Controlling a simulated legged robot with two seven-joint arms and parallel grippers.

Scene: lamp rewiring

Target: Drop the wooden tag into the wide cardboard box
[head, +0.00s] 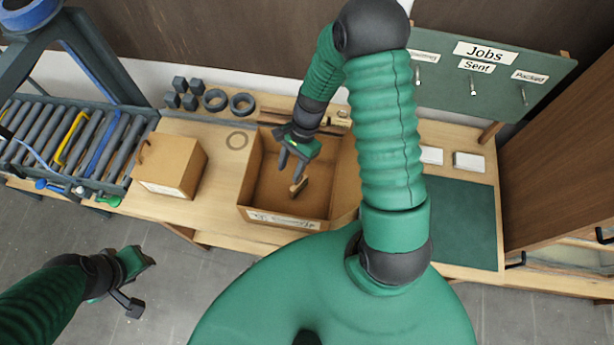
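The wide cardboard box (250,180) stands open on the wooden bench, with a white label on its front wall. My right gripper (291,176) reaches down over the box opening, and its two dark fingers are apart. The small wooden tag (298,187) shows just below the fingertips, within the outline of the box. I cannot tell whether it touches a finger or lies on the box floor. My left gripper (139,282) is over the grey floor at the lower left, empty, with its fingers spread.
A smaller closed carton (173,165) stands left of the box, next to a roller conveyor (70,140). Dark rings and blocks (215,99) lie behind. A green mat (455,220) and white cards (468,162) lie right, below the Jobs board (490,85).

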